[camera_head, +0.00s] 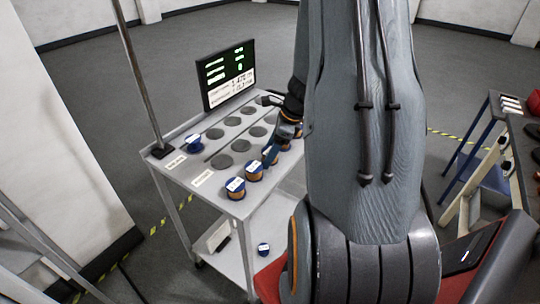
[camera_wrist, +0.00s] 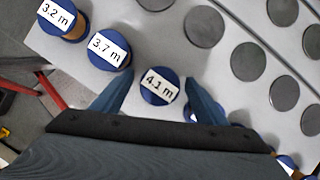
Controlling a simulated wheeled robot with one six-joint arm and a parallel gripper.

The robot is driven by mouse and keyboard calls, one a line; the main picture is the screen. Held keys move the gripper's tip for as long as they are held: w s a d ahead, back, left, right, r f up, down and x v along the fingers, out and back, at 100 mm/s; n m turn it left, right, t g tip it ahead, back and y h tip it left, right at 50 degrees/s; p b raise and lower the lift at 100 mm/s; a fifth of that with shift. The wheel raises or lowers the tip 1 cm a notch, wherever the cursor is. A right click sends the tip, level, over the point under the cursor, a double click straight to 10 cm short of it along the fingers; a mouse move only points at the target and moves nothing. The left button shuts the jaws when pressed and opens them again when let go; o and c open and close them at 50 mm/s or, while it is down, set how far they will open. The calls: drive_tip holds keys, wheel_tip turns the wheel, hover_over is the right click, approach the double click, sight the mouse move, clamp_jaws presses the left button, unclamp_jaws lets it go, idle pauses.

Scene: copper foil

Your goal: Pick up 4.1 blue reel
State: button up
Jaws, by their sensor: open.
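The 4.1 m reel (camera_wrist: 159,86), with a blue top and a white label, stands on the cart's top shelf. In the wrist view my gripper (camera_wrist: 155,83) is open, with one blue finger on each side of this reel. Whether the fingers touch it cannot be told. In the head view my gripper (camera_head: 273,150) is over the near row of reels, and my arm hides part of that row. The 3.7 m reel (camera_wrist: 109,48) stands just beside the left finger. The 3.2 m reel (camera_wrist: 62,19) is farther along the row.
The cart (camera_head: 196,173) has dark round spots, a display (camera_head: 227,73) at the back and a pole at the left. A separate blue reel (camera_head: 194,142) stands at the left, another (camera_head: 263,249) on the lower shelf. More reels (camera_wrist: 285,163) stand right of my gripper.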

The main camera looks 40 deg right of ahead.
drive_tip(key=c, duration=1.2)
drive_tip(key=shift+o, duration=0.2)
drive_tip(key=shift+r, duration=0.1)
